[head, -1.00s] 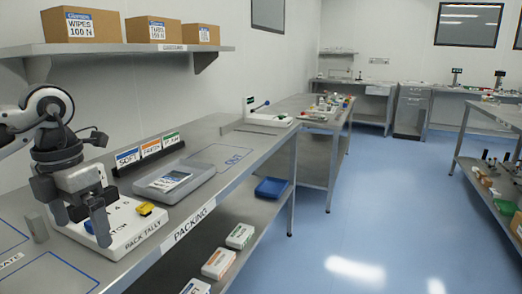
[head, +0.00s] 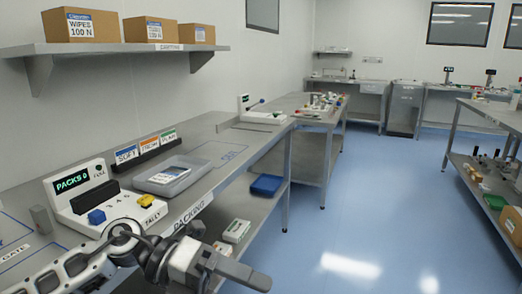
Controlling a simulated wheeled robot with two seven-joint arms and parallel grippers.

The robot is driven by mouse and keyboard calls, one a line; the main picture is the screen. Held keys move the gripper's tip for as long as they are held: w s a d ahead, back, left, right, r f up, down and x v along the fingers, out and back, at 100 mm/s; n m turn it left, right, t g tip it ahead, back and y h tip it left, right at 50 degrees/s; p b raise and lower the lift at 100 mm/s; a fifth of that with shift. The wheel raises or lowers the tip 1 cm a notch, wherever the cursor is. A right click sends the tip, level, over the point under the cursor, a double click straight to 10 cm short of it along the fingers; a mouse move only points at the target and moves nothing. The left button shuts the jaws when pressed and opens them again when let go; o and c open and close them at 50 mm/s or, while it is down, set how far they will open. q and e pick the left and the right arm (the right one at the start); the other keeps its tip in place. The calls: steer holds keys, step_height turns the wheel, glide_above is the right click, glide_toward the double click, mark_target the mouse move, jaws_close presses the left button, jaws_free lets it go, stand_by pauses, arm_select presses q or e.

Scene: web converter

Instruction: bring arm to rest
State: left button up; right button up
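My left arm comes in along the bottom left, in front of the packing bench (head: 225,178). Its gripper (head: 243,273) is low at the bottom of the head view, pointing right, beyond the bench's front edge. I see one grey finger side-on, so whether it is open or shut is unclear; no object shows in it. The tally box (head: 118,215) stands on the bench behind the arm, with a green "PACKS 0" display (head: 72,181), a blue button (head: 97,217) and a yellow button (head: 146,201). My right gripper is not in view.
A grey tray (head: 195,183) holding a pack and a rack of labelled cards (head: 150,148) stand on the bench. White boxes (head: 236,231) and a blue bin (head: 267,185) are on the lower shelf. The blue floor (head: 370,220) at right is clear.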

arm_select(q)
steer(key=w+a+f+n+t+y, duration=0.1)
steer(key=a+f+n+t+y, duration=0.15)
steer(key=f+n+t, duration=0.6)
steer(key=a+f+n+t+y, duration=0.1)
steer(key=a+n+t+y, duration=0.3)
steer(key=n, duration=1)
steer(key=w+a+f+n+t+y, duration=0.1)
steer(key=f+n+t, duration=0.5)
steer(key=n, duration=0.6)
steer(key=s+a+f+n+g+y, duration=0.3)
steer(key=s+a+f+n+g, duration=0.1)
steer(key=s+f, duration=0.6)
steer(key=shift+s+f+n+y, duration=0.2)
steer(key=shift+s+n+y, duration=0.1)
steer(key=shift+n+y, duration=0.05)
